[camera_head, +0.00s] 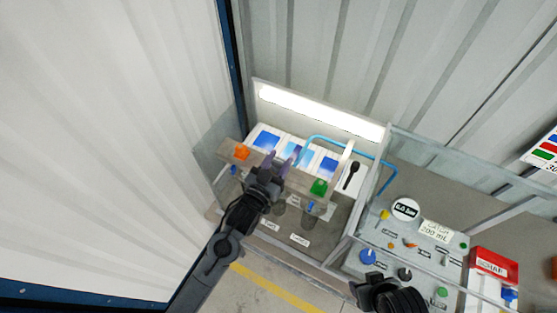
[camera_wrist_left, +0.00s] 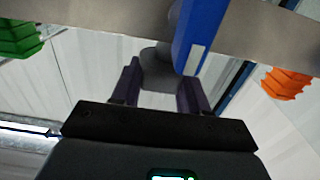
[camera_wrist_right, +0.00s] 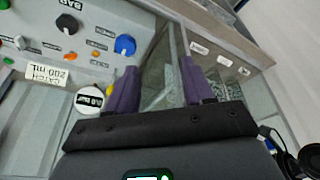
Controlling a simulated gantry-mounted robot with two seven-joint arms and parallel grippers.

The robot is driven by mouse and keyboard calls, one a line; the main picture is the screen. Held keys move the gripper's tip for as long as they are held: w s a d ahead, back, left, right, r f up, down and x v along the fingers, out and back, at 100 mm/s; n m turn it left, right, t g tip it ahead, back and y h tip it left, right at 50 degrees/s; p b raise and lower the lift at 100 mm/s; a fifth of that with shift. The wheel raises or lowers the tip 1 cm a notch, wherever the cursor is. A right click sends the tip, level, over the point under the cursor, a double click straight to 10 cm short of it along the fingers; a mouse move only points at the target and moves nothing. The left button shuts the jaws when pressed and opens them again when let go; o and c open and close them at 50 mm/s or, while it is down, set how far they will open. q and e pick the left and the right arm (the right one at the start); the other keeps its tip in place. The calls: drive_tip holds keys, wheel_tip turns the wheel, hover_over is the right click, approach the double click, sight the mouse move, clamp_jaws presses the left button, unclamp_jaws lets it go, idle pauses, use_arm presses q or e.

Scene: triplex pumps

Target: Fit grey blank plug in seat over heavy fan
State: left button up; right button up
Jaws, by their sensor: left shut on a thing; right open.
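My left gripper (camera_head: 281,160) is at the beige rail (camera_head: 302,184), between an orange ribbed piece (camera_head: 242,152) and a green one (camera_head: 319,187). In the left wrist view its purple fingers are on either side of a dark grey rounded piece (camera_wrist_left: 160,70), seemingly the grey blank plug. This piece is against or very near the rail, beside a blue part (camera_wrist_left: 203,35) with a white patch. I cannot tell whether it is in a seat. The heavy fan cannot be made out. My right gripper (camera_wrist_right: 160,92) is open and empty above the bench.
A control panel (camera_head: 425,262) with coloured knobs and a round gauge (camera_head: 405,209) is at the right. A red box (camera_head: 493,265) is beyond it. A blue pipe (camera_head: 345,146) runs behind the rail. Clear partitions and a black spoon-like tool (camera_head: 351,175) stand close by.

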use_arm(q)
drive_tip(key=shift+f+b, duration=0.65)
drive_tip(key=shift+f, duration=0.5)
drive_tip(key=o, duration=1.1)
drive_tip(key=shift+o, duration=0.2)
drive_tip(key=b+v, duration=0.2)
drive_tip(key=v, duration=0.9)
